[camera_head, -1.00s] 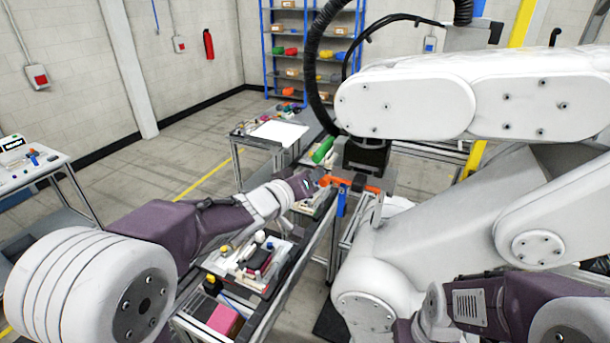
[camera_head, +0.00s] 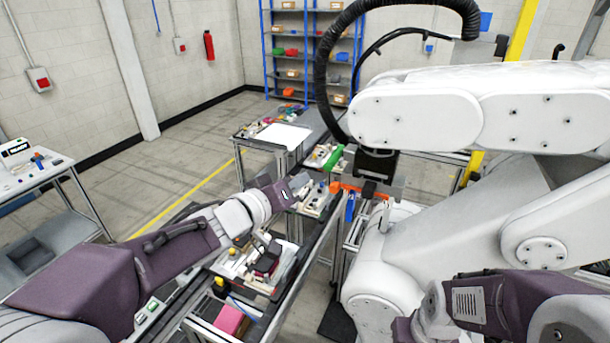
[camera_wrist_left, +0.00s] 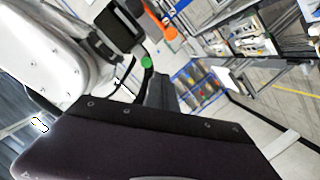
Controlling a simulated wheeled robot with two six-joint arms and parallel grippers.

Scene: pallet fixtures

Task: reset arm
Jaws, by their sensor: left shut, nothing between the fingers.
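My left arm reaches in from the left in the head view. Its gripper (camera_head: 299,183) is shut and empty, held over the conveyor line (camera_head: 300,262) near a pallet fixture (camera_head: 316,203). In the left wrist view the dark wrist housing fills the bottom, and a dark finger (camera_wrist_left: 161,92) stands up from it. Part of my right arm shows at the lower right of the head view; its gripper is out of the picture.
A large white robot arm (camera_head: 440,250) stands just right of the line. An orange bar (camera_head: 360,189) and a blue part (camera_head: 351,207) sit beside my left gripper. A nearer fixture (camera_head: 236,262) and a pink block (camera_head: 230,319) lie below my forearm. Open floor lies left.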

